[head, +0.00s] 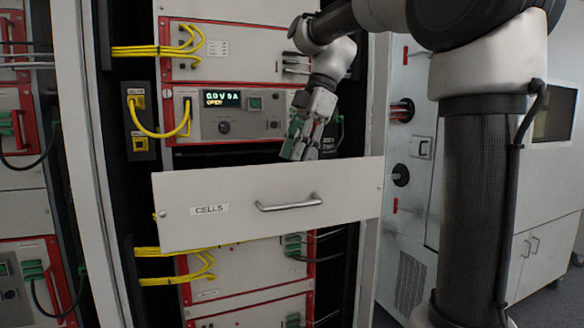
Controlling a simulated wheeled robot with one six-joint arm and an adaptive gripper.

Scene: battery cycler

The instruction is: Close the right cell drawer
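The cell drawer has a light grey front (232,222) with a "CELLS" label (210,209) and a metal bar handle (289,203). The front stands out from the rack, so the drawer is open. Its inside is hidden behind the front. My gripper (304,150) points down just above the drawer front's top edge, right of the middle, on the rack side of the front. It is above the handle and apart from it. Its fingertips are small and partly lost against the dark gap, so whether they are open or shut is unclear.
Yellow cables (165,52) loop along the rack's left side. A grey cabinet (410,200) with black knobs stands at the right, behind my arm. Another rack (25,205) is at the far left.

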